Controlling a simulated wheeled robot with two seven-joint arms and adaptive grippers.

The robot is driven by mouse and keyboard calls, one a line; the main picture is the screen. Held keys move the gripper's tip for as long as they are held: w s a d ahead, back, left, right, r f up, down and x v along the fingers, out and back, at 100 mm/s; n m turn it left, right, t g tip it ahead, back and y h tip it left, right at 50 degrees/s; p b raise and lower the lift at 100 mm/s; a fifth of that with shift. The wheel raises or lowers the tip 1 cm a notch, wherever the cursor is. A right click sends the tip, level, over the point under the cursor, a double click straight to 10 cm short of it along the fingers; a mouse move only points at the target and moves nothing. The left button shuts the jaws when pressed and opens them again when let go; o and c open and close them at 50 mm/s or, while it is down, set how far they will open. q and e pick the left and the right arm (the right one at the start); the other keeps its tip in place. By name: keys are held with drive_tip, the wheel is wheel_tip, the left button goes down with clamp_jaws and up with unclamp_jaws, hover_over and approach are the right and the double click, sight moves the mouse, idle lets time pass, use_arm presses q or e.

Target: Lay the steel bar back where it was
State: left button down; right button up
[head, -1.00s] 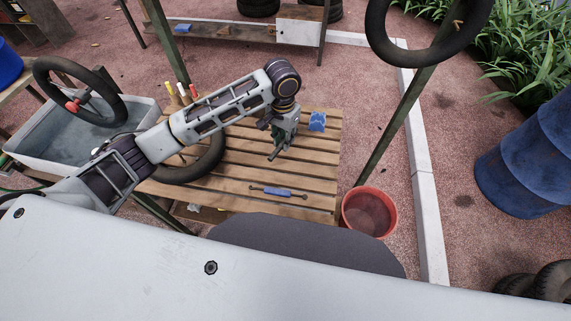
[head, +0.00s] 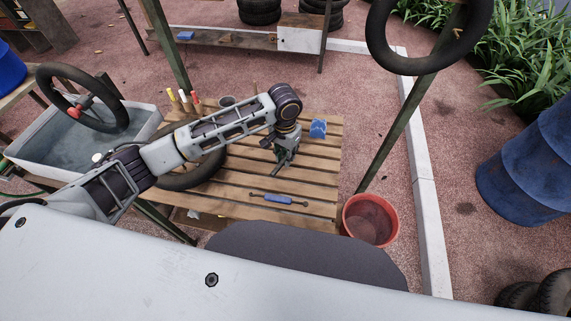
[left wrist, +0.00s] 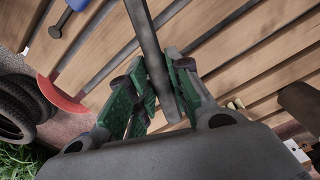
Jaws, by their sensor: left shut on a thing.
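The steel bar (left wrist: 149,45) is a flat dark grey strip. In the left wrist view it runs from the top edge down between the green finger pads of my left gripper (left wrist: 158,88). In the head view my left gripper (head: 283,158) is over the right half of the slatted wooden bench (head: 240,182), shut on the bar. Only a short dark end of the bar shows there below the fingers. I cannot tell whether the bar touches the slats. My right gripper is not in view.
A blue-handled tool (head: 278,199) lies near the bench's front edge, and a blue block (head: 318,128) behind the gripper. A tyre (head: 197,170) lies left, under my arm. A red bucket (head: 371,219) stands right. Slats between tool and gripper are bare.

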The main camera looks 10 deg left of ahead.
sight(286, 169)
use_arm(q)
drive_tip(key=shift+f, duration=0.2)
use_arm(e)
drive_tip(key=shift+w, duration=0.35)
use_arm(q)
wheel_tip(286, 169, down, 4)
drive_tip(key=shift+r, duration=0.2)
drive_tip(key=shift+f, duration=0.55)
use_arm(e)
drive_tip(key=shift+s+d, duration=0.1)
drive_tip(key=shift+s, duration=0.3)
use_arm(q)
drive_tip(key=shift+f, duration=0.1)
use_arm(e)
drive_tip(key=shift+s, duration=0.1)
use_arm(q)
drive_tip(key=c, duration=1.4)
unclamp_jaws()
drive_tip(key=shift+f, duration=0.1)
drive_tip(key=shift+c, duration=0.2)
drive_tip(key=shift+o, duration=0.7)
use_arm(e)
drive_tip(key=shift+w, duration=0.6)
